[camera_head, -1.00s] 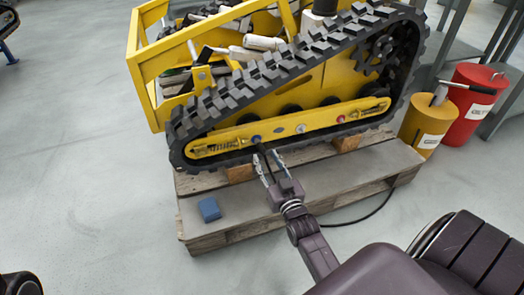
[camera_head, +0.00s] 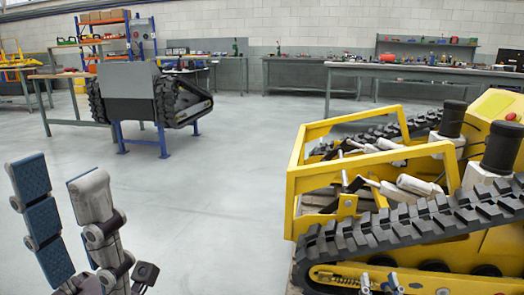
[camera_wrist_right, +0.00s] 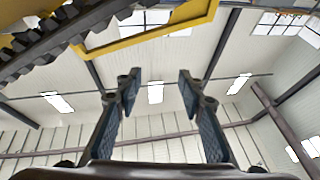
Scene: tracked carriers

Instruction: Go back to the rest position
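My left gripper (camera_head: 60,178) stands upright at the lower left of the head view. Its two fingers are apart, with a blue ribbed pad showing, and nothing is between them. My right gripper (camera_head: 380,284) shows only its fingertips at the bottom edge of the head view, in front of the yellow tracked carrier (camera_head: 437,147). In the right wrist view the right gripper (camera_wrist_right: 159,80) is open and empty, with its fingers pointing up toward the roof. The carrier's yellow frame (camera_wrist_right: 150,38) and track show at the upper left there.
The carrier's black track (camera_head: 415,222) fills the lower right of the head view. A second tracked machine (camera_head: 150,95) stands on a blue stand farther back. Workbenches (camera_head: 420,72) and an orange shelf (camera_head: 103,21) line the far wall. The grey floor between is clear.

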